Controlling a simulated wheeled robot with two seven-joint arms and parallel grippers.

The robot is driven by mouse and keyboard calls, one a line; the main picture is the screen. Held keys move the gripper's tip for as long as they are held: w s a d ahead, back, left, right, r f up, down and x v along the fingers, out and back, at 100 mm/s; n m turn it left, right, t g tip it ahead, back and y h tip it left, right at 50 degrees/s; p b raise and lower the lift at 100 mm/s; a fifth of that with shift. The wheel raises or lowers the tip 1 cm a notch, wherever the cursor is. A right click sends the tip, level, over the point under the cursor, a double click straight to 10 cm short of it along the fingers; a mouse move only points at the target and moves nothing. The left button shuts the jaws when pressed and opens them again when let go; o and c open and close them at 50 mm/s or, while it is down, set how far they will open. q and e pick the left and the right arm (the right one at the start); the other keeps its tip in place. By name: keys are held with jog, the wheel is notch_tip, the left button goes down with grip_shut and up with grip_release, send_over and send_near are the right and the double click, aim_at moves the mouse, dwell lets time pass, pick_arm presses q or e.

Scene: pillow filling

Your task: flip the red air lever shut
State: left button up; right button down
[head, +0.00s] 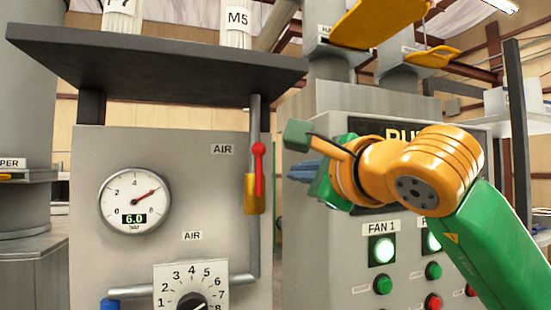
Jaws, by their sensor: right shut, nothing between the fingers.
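The red air lever (259,172) stands upright, in line with the grey vertical pipe (254,120). It sits on the brass valve body (250,195), right of the upper AIR label (222,149). My right gripper (293,172) is to the right of the lever, apart from it in the picture. Its bluish fingers point left toward the lever, shut and empty. My left gripper is not in view.
A round gauge (134,201) reads 6.0 bar. A numbered dial (178,276) is below it. A dark shelf (150,62) overhangs the panel. A panel with FAN 1 buttons (382,250) stands behind my right arm, with yellow paddles (375,22) above.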

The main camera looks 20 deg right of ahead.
aim_at(259, 170)
jog(key=shift+s+d+r+m+h, duration=0.2)
jog(key=shift+d+r+h, duration=0.1)
jog(key=shift+d, duration=0.15)
jog(key=shift+s+d+r+m+h, duration=0.1)
jog(key=shift+d+r+m+h, duration=0.1)
jog(key=shift+d+h, duration=0.15)
jog(key=shift+w, duration=0.1)
jog(key=w+a+r+p, duration=0.1)
jog(key=w+a+p, duration=0.2)
jog(key=w+p, duration=0.4)
jog(key=shift+w+a+r+p, duration=0.3)
jog(key=shift+w+r, duration=0.05)
jog(key=shift+w, duration=0.35)
jog(key=shift+w+d, duration=0.1)
